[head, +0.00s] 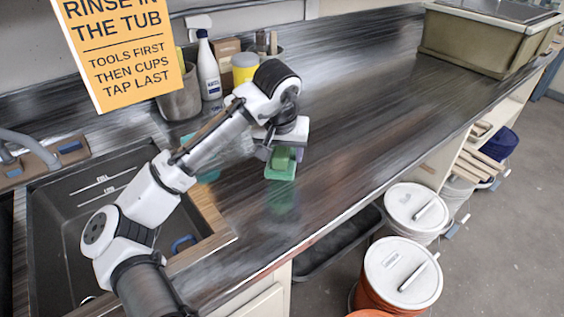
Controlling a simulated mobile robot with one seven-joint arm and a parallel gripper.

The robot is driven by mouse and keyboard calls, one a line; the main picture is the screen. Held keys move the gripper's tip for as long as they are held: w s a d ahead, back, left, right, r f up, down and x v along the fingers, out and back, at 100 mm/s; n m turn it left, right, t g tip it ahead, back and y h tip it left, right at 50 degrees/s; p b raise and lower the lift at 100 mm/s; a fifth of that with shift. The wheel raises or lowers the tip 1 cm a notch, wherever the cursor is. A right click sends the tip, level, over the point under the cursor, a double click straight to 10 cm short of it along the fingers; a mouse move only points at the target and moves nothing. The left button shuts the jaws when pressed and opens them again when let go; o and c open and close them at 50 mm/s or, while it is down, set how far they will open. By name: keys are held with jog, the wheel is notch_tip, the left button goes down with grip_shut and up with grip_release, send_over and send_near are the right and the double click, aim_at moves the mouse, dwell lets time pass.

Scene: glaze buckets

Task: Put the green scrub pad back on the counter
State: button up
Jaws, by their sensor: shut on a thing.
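The green scrub pad (281,166) is in my gripper (283,152), low over the dark counter (340,120) to the right of the sink. The fingers are shut on the pad, and its lower part shows beneath them. I cannot tell from this view whether the pad touches the counter. A green reflection shows on the glossy surface below it.
The black sink (75,225) lies left. A tub (465,42) sits far right. The middle counter is clear. Lidded buckets (402,272) stand on the floor.

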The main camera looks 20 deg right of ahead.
jog(key=shift+f, duration=1.8)
jog(key=shift+f, duration=0.1)
jog(key=o, duration=0.9)
jog(key=b+v, duration=0.1)
jog(key=v, duration=1.1)
